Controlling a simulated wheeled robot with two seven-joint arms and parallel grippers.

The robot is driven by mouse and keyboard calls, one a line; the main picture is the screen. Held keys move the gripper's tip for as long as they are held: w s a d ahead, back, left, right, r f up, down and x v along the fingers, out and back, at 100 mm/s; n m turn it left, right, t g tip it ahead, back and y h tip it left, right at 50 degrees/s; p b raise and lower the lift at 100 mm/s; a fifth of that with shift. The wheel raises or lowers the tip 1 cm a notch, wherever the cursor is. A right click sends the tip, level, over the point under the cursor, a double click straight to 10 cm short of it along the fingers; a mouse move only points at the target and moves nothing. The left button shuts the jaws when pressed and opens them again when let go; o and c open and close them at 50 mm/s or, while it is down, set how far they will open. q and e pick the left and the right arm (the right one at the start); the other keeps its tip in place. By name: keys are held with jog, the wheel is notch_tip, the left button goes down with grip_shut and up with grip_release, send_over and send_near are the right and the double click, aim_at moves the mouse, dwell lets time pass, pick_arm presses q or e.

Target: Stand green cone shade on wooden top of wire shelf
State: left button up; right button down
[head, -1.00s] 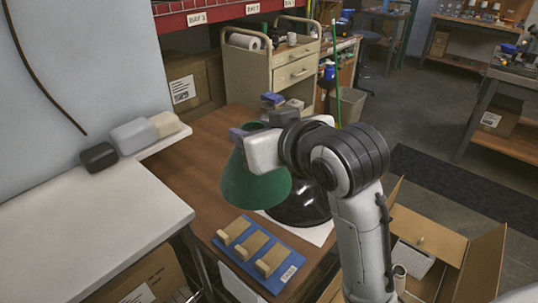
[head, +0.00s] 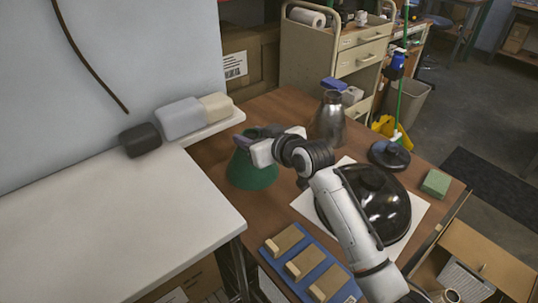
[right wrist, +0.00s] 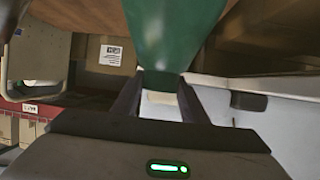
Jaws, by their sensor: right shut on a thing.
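The green cone shade (head: 251,173) hangs from my right gripper (head: 250,142), narrow end up and wide end down. It is above or near the brown wooden tabletop, by the right edge of the white table; I cannot tell if its rim touches anything. In the right wrist view the gripper (right wrist: 160,100) is shut on the narrow end of the shade (right wrist: 170,35). I cannot make out a wire shelf with a wooden top for certain. My left gripper is not in view.
The brown tabletop (head: 216,150) holds a metal shade (head: 331,118), a glossy black dome (head: 384,212), a green block (head: 436,183) and a blue tray (head: 275,258) with wooden blocks. The white table (head: 110,225) has free room. Grey (head: 181,118) and black (head: 140,139) blocks stand by the wall.

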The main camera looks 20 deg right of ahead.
notch_tip(320, 180, down, 2)
jog(key=shift+f, duration=2.2)
jog(key=shift+f+b, duration=0.1)
jog(key=shift+b, duration=0.2)
jog(key=c, duration=1)
grip_release()
jog(key=shift+c, duration=0.2)
jog(key=shift+r, duration=0.2)
jog(key=p+v, duration=0.1)
jog(key=v, duration=1.1)
